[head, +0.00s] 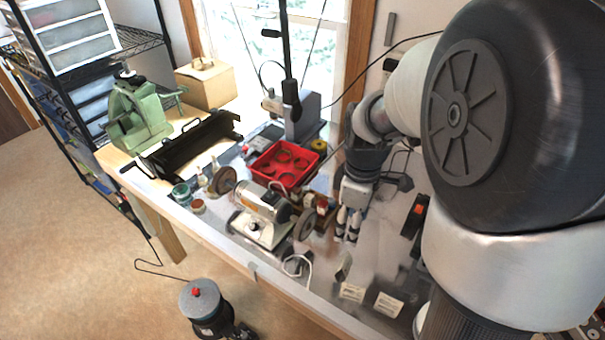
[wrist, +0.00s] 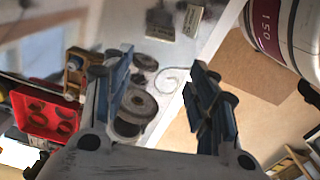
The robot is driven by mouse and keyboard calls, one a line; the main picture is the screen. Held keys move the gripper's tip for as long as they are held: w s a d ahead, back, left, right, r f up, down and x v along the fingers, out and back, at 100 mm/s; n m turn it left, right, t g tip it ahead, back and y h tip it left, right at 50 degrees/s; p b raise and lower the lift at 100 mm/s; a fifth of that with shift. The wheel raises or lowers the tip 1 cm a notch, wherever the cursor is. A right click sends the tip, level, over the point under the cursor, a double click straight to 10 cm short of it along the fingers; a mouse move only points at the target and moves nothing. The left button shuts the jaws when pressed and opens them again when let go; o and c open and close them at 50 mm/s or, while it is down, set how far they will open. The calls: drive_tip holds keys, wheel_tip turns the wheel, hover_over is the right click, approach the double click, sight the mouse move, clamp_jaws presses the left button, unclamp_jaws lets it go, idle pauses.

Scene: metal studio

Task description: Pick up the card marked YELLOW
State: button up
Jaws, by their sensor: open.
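Two small pale cards with dark print lie near the front edge of the table. In the head view, one card (head: 351,292) is on the left and the other card (head: 388,305) is on the right, beside dark objects. The wrist view also shows one card (wrist: 160,33) and the other (wrist: 193,20) near its top. The print is too small to read, so I cannot tell which is marked YELLOW. My gripper (head: 346,237) points down above the table, behind the cards and apart from them. In the wrist view its two fingers (wrist: 160,64) are spread with nothing held between them.
A bench grinder (head: 262,217) stands left of my gripper, with a white cable loop (head: 297,265) in front. A red tray (head: 283,165) is behind it. A black and orange item (head: 414,216) lies to the right. The floor (head: 90,240) lies beyond the table edge.

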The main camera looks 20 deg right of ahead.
sight(346, 259)
wheel_tip(346, 259, down, 12)
drive_tip(key=b, duration=0.4)
drive_tip(key=shift+d+f+b, duration=0.15)
drive_tip(key=shift+f+b, duration=1.15)
drive_tip(key=shift+f, duration=1.35)
drive_tip(key=shift+r, duration=0.1)
drive_tip(key=shift+s, duration=0.1)
drive_tip(key=shift+c, duration=0.2)
drive_tip(key=shift+c, duration=1.4)
